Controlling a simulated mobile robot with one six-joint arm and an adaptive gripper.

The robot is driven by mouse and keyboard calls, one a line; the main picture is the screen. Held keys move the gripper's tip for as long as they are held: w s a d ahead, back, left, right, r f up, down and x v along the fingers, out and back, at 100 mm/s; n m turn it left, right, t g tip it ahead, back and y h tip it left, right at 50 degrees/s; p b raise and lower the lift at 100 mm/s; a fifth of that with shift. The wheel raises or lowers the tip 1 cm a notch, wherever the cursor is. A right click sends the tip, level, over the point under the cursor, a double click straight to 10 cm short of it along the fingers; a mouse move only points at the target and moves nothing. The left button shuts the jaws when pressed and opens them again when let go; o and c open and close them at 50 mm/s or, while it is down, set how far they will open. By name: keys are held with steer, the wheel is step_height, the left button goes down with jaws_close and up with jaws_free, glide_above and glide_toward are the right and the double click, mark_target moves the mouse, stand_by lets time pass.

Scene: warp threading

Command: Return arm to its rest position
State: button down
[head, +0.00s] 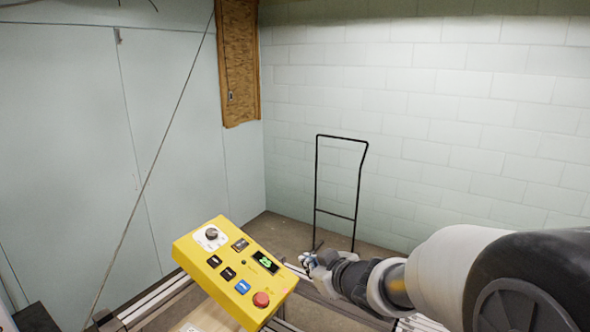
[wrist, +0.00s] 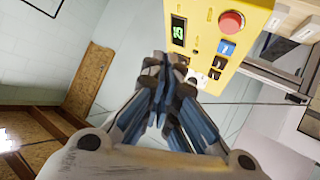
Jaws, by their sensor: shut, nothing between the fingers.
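My arm reaches in from the lower right of the head view. My gripper (head: 309,261) is at its end, just right of the yellow control box. The gripper also shows in the wrist view (wrist: 166,62), where its fingers meet at the tips with nothing between them. In the head view I cannot tell whether it touches the box.
The yellow control box (head: 222,264) has a knob, a green-lit display, several buttons and a red button (head: 261,299). It sits by a metal frame (head: 155,299). A black hand-truck-like frame (head: 317,180) stands before the block wall. Open air lies above the box.

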steer(key=s+d+f+m+g+h+b, duration=0.1)
steer(key=s+d+f+m+h+b, duration=0.2)
steer(key=s+d, duration=0.35)
steer(key=s+d+f+m+h+b, duration=0.2)
steer(key=s+d+h+b, duration=0.1)
steer(key=s+d+b, duration=0.35)
steer(key=s+a+f+m+g+b, duration=0.1)
steer(key=s+f+g+b, duration=0.1)
steer(key=s+f, duration=0.4)
steer(key=s+a+f+m+g+b, duration=0.1)
steer(key=s+f+b, duration=0.4)
steer(key=s, duration=1.1)
steer(key=m+g, duration=0.1)
steer(key=g, duration=0.1)
steer(key=shift+s+a+f+g+y, duration=0.3)
steer(key=shift+s+a+f+y, duration=0.05)
steer(key=shift+f+y, duration=0.05)
